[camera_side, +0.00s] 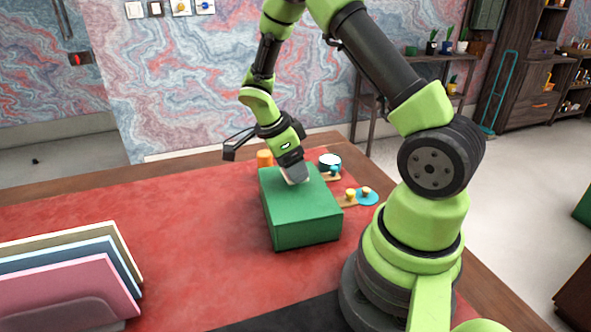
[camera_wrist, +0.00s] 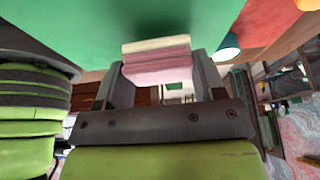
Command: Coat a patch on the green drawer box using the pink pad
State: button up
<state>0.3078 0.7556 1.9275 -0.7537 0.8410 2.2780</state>
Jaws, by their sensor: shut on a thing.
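The green drawer box (camera_side: 303,222) sits on the red desk top in the side view, and its green face fills the top of the wrist view (camera_wrist: 75,22). My gripper (camera_side: 292,170) points down at the box's top from above, near its far edge. In the wrist view my gripper (camera_wrist: 158,85) is shut on the pink pad (camera_wrist: 158,65), which has a pale cream layer on the side facing the box. The pad is at or very close to the box's surface; I cannot tell whether it touches. In the side view the pad is mostly hidden by the fingers. No coated patch is visible.
An orange cylinder (camera_side: 265,158) and a dark cup with a pale top (camera_side: 330,160) stand behind the box. A file rack (camera_side: 75,285) stands at front left. The red surface (camera_side: 185,225) between is clear.

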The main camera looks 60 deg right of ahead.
jog(key=shift+w+d, duration=1)
jog(key=shift+d, duration=0.25)
jog(key=shift+s+a, duration=1.2)
jog(key=shift+a, duration=0.3)
jog(key=shift+s+a, duration=1.25)
jog(key=shift+a, duration=0.2)
jog(key=shift+s+a, duration=1.2)
jog(key=shift+a, duration=0.3)
jog(key=shift+r, duration=0.3)
jog(key=shift+w+d, duration=0.1)
notch_tip(320, 180, up, 6)
jog(key=shift+f, duration=0.1)
jog(key=shift+d, duration=0.1)
